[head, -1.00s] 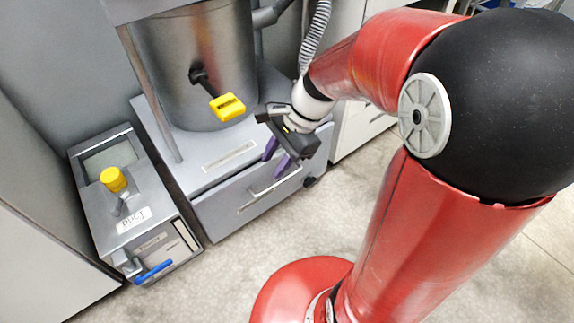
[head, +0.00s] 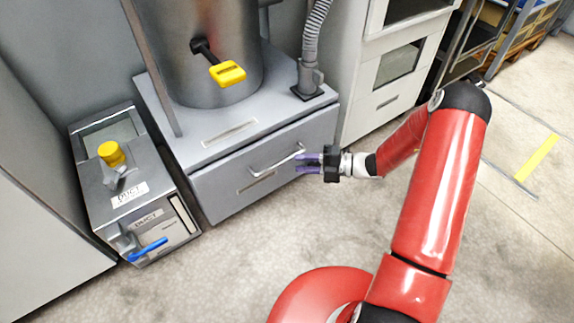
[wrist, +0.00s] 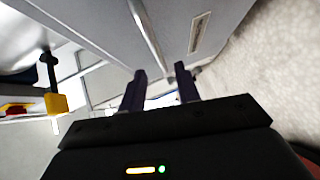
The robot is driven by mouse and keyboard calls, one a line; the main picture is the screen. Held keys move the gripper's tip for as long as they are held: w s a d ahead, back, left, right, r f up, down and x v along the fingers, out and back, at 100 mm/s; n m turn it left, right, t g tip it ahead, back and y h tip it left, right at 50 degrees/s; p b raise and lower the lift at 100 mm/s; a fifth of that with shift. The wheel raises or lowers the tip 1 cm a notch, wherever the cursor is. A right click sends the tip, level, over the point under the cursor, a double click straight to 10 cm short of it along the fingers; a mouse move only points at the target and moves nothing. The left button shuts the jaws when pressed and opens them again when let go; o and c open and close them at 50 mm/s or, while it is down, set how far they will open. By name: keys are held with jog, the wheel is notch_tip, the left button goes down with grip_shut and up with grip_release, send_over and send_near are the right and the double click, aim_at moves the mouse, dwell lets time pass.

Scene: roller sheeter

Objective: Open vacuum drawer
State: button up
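The vacuum drawer (head: 222,187) is the grey front below the metal cylinder, and it looks closed in the head view. Its bar handle (head: 277,161) runs slanted across the upper part of the front. It also shows in the wrist view (wrist: 145,28), ahead of the fingers. My gripper (head: 308,163) is at the right end of the drawer front, its purple fingers pointing left toward the handle's right end. In the wrist view the two fingers (wrist: 160,88) are apart with nothing between them. Whether a fingertip touches the handle cannot be told.
A grey box unit (head: 125,180) with a yellow knob and blue lever stands left of the drawer. A metal cylinder (head: 190,55) with a yellow handle (head: 227,73) sits above it. A white cabinet (head: 392,88) stands right.

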aim_at(281, 161)
jog(key=b+x, duration=0.1)
jog(key=x, duration=0.6)
jog(key=shift+s+a, duration=0.1)
jog(key=shift+a, duration=0.15)
grip_shut()
